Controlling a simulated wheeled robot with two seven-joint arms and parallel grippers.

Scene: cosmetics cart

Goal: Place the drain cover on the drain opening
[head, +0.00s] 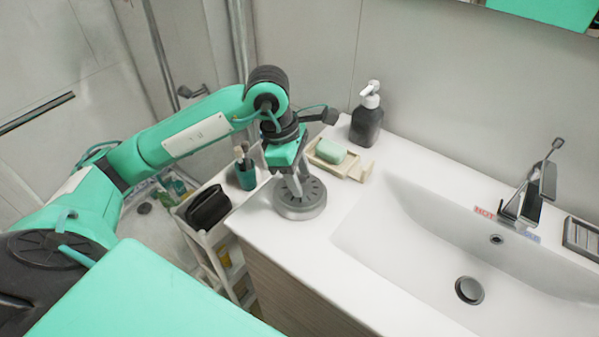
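The drain cover (313,206), a round grey disc with slots around its top, sits on the white counter at the left end of the basin. My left gripper (297,192) points down onto the middle of the cover, with its pale fingertips at the cover's centre. Whether the fingers are closed on it cannot be made out. A dark round drain (144,208) shows on the floor at the left, small and partly unclear. The basin has its own round drain (469,290), which looks filled by a metal plug. My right gripper is not in view.
A soap dish (352,171) with green soap and a dark pump bottle (367,122) stand behind the cover. A cart (190,228) with a black pouch and a green cup (246,176) is left of the counter. The faucet (528,200) is at the right.

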